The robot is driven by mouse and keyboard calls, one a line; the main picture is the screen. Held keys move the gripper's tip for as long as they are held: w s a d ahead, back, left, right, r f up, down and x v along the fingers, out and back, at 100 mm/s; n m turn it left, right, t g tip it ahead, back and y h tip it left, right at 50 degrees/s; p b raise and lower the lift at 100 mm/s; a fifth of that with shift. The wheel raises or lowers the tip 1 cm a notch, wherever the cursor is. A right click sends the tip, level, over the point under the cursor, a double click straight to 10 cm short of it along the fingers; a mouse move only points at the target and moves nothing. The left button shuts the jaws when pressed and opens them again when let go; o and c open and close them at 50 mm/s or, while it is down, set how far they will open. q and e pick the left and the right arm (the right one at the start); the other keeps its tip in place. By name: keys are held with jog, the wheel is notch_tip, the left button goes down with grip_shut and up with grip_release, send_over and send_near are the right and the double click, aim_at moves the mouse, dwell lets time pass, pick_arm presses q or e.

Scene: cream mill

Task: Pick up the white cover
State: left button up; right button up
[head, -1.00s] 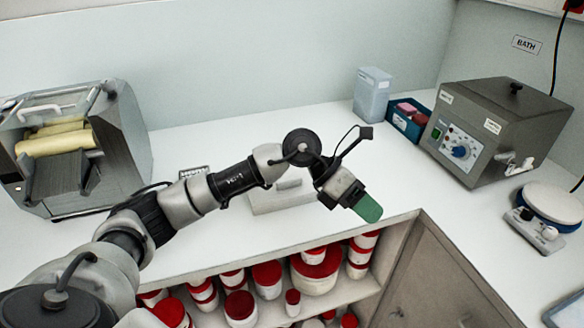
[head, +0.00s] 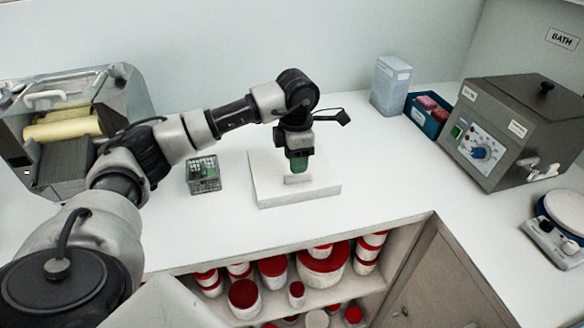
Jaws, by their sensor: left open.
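The white cover (head: 322,192) is a flat square lid with a small raised handle (head: 297,179) on top. It lies on the white counter in the middle of the head view. My left gripper (head: 299,165) points down with its green fingertips directly over the handle. It is open, and its fingers hide part of the handle. I cannot tell whether they touch it. My right gripper is not in view.
A small wire basket with green contents (head: 203,176) stands left of the cover. A roller mill (head: 60,130) is at the left. A blue bin (head: 428,122), a bath unit (head: 515,130) and a scale (head: 560,225) are at the right. Red-lidded jars (head: 325,262) fill the shelf below.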

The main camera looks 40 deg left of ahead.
pick_arm(q)
jog(key=f, duration=0.2)
jog(key=f+p, duration=0.1)
jog(key=f, duration=0.1)
jog(key=shift+w+d+f, duration=0.1)
jog(key=shift+d+f, duration=0.1)
jog(key=shift+c, duration=0.3)
grip_shut()
